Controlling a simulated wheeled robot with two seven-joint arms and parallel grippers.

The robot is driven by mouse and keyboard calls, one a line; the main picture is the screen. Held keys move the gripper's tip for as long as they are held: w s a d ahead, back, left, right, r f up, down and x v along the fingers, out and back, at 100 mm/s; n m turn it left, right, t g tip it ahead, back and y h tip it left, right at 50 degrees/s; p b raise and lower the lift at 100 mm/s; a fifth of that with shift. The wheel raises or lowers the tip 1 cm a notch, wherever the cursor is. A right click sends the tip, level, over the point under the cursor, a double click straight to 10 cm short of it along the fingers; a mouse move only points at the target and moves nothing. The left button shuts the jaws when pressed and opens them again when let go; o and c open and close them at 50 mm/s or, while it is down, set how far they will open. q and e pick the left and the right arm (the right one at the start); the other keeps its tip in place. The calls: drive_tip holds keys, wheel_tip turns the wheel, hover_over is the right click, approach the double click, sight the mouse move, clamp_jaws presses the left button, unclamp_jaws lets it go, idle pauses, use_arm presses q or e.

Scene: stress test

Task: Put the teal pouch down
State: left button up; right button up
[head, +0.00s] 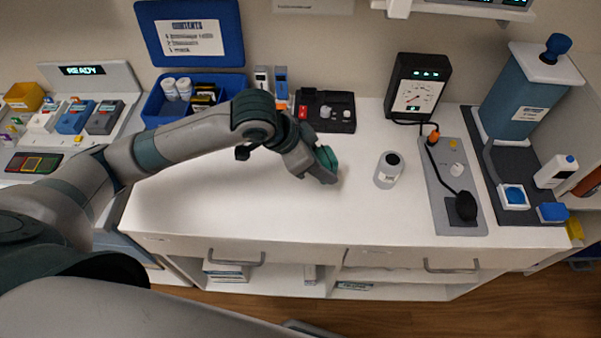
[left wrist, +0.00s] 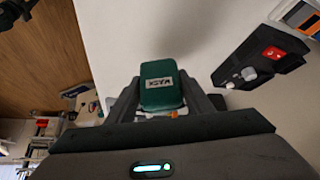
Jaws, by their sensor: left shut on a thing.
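The teal pouch (head: 327,158) is between the fingers of my left gripper (head: 322,172), over the white counter (head: 250,195). The pouch also shows in the left wrist view (left wrist: 162,88), with a pale label, held between the two dark fingers of my left gripper (left wrist: 160,105). The gripper is shut on it. In the head view the gripper hides part of the pouch. I cannot tell whether the pouch touches the counter. My right gripper is not in view.
A dark tray (head: 340,122) with small items lies behind the gripper. A white cylinder (head: 387,172) stands to the right. The counter's front middle is clear.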

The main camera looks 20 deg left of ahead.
use_arm(q)
drive_tip(key=a+f, duration=0.1)
drive_tip(key=a, duration=0.1)
drive_tip(key=a+f+p, duration=0.1)
drive_tip(key=a, duration=0.1)
drive_tip(key=shift+s+a+f, duration=0.1)
drive_tip(key=shift+s+f, duration=0.1)
drive_tip(key=shift+a+f, duration=0.25)
drive_tip(key=shift+a, duration=0.05)
drive_tip(key=shift+f, duration=0.1)
wheel_tip(320, 180, down, 3)
drive_tip(key=shift+f+p, duration=0.15)
drive_tip(key=shift+p, duration=0.55)
drive_tip(key=shift+f, duration=0.25)
drive_tip(key=shift+f, duration=0.1)
drive_tip(key=o, duration=1.1)
